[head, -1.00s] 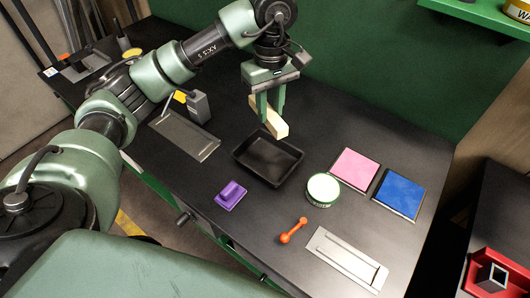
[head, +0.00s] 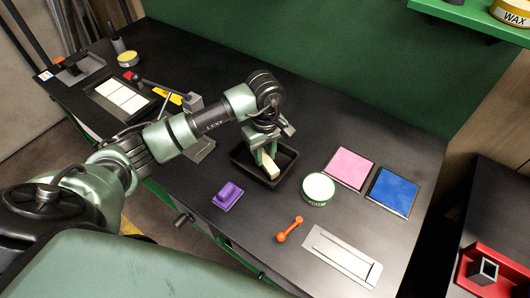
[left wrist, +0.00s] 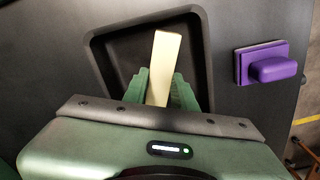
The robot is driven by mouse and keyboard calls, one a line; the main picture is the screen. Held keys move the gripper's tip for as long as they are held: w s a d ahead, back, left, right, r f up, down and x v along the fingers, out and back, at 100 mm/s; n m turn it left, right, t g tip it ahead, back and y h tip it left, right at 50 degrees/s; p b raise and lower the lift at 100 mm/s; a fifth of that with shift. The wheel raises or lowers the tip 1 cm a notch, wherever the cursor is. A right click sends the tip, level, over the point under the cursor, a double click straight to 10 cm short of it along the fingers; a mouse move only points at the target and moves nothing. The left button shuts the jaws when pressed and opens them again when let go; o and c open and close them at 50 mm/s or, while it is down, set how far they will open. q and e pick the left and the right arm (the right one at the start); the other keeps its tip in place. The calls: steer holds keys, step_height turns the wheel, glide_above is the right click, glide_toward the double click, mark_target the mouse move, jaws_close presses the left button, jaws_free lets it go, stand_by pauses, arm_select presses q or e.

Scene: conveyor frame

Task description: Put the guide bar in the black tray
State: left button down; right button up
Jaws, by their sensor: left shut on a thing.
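The guide bar (head: 271,166) is a pale cream bar. My left gripper (head: 266,158) is shut on it and holds it over the black tray (head: 238,161), within the tray's outline. In the left wrist view the bar (left wrist: 164,58) sticks out between the green fingers (left wrist: 158,90), with the black tray (left wrist: 97,48) around it. I cannot tell whether the bar touches the tray's floor. My right gripper is not in view.
A purple block (head: 228,195) lies left of the tray and a round tin (head: 318,188) right of it. An orange dumbbell-shaped tool (head: 289,229), a metal plate (head: 343,256), a pink pad (head: 351,167) and a blue pad (head: 393,191) lie nearby.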

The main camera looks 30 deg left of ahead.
mark_target(265, 158)
arm_select(q)
steer(key=shift+f, duration=0.2)
steer(key=c, duration=1.1)
jaws_free()
steer(key=shift+r, duration=0.1)
steer(key=shift+r, duration=0.7)
step_height(265, 158, up, 11)
steer(key=shift+f+b, duration=0.1)
steer(key=shift+b, duration=1.15)
